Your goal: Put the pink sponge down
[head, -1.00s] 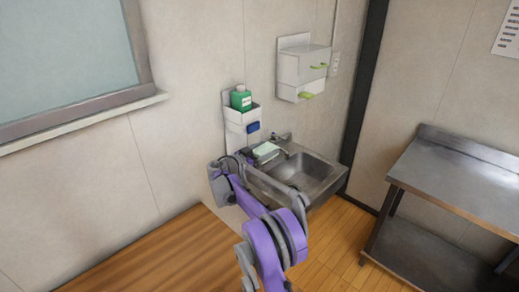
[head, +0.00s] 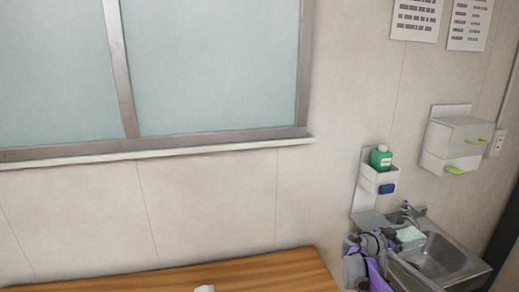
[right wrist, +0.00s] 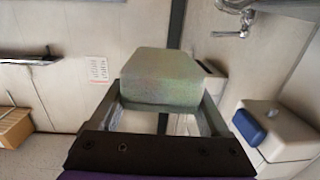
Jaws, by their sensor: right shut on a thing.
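My right gripper (head: 392,239) is at the lower right of the head view, by the near left side of the metal sink (head: 462,264). It is shut on a pale grey-green, block-shaped sponge (head: 411,234). In the right wrist view the sponge (right wrist: 160,77) sits between the two fingers of the gripper (right wrist: 162,98). It looks greenish, and no pink sponge shows in either view. I cannot tell whether the sponge touches the sink.
A white wall rack (head: 372,178) holds a green bottle (head: 381,158) and has a blue block (head: 387,188) at its front. A faucet (head: 412,212) stands behind the basin. A white wall box (head: 458,135) hangs to the right. A wooden tabletop (head: 265,272) lies at the bottom.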

